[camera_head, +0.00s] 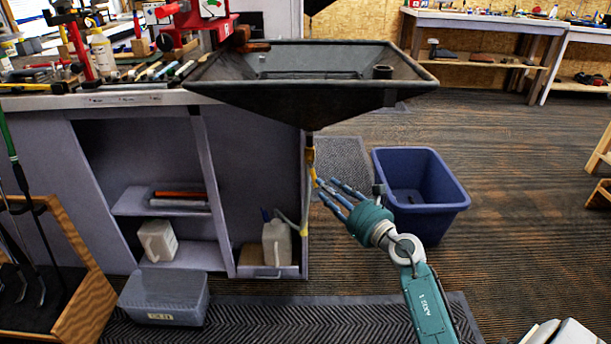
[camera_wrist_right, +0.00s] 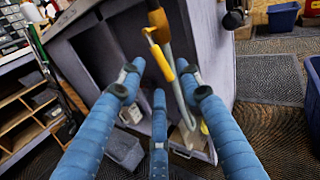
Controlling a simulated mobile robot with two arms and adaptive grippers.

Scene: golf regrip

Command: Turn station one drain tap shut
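The drain tap hangs below the black sloped basin (camera_head: 310,95). Its yellow lever (camera_head: 313,178) points downward beside the pipe in the head view. In the right wrist view the yellow lever (camera_wrist_right: 160,60) slants down from a brass-coloured fitting (camera_wrist_right: 157,18), next to a pale hose (camera_wrist_right: 183,95). My right gripper (camera_head: 328,188) is open, its blue fingers spread and pointing at the lever from the right. In the wrist view the lever shows between and beyond the fingertips (camera_wrist_right: 158,75); I cannot tell whether any finger touches it. My left gripper is not in view.
A blue bin (camera_head: 455,195) stands on the floor right of my right gripper. The bench cabinet (camera_head: 255,150) is at the left, with a white jug (camera_head: 277,243) inside. A lidded grey box (camera_head: 165,297) and a wooden club rack (camera_head: 90,300) stand front left.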

